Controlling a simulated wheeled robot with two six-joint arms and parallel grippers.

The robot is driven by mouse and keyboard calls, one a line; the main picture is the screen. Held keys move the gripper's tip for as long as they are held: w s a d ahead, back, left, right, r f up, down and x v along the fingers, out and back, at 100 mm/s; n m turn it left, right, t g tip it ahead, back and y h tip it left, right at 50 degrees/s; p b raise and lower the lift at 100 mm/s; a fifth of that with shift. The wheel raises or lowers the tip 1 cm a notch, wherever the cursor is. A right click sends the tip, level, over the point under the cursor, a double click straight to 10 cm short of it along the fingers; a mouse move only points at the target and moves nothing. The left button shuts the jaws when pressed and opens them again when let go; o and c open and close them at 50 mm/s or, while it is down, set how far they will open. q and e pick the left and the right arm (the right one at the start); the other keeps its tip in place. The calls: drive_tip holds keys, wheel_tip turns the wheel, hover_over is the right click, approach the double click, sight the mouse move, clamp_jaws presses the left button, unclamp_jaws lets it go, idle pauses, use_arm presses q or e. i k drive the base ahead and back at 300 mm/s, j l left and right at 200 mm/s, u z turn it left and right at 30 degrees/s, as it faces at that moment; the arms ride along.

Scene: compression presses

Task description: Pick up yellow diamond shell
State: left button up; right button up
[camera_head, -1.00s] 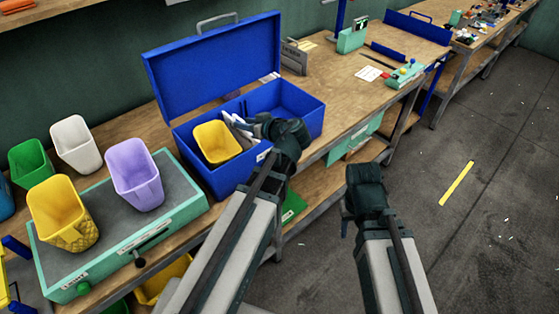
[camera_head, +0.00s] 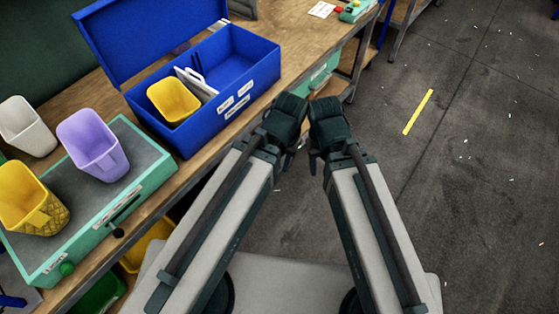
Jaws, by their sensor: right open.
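A yellow shell with a diamond pattern (camera_head: 35,208) stands upright on the grey top of the green-edged press at the far left of the head view. Another yellow shell (camera_head: 173,101) sits in the left part of the open blue box; its outer pattern is hidden. My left gripper (camera_head: 288,156) is right of the blue box, beyond the bench edge, and its jaws are too hidden to judge. My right gripper (camera_head: 315,160) is open and empty close beside it. Both are well away from the diamond shell.
A purple shell (camera_head: 92,147) stands on the press (camera_head: 148,172), and a white shell (camera_head: 26,128) behind it. The blue box (camera_head: 245,98) has its lid up and holds white plates beside the yellow shell. More bins sit below.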

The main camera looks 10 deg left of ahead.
sight(27, 205)
drive_tip(key=u, duration=2.5)
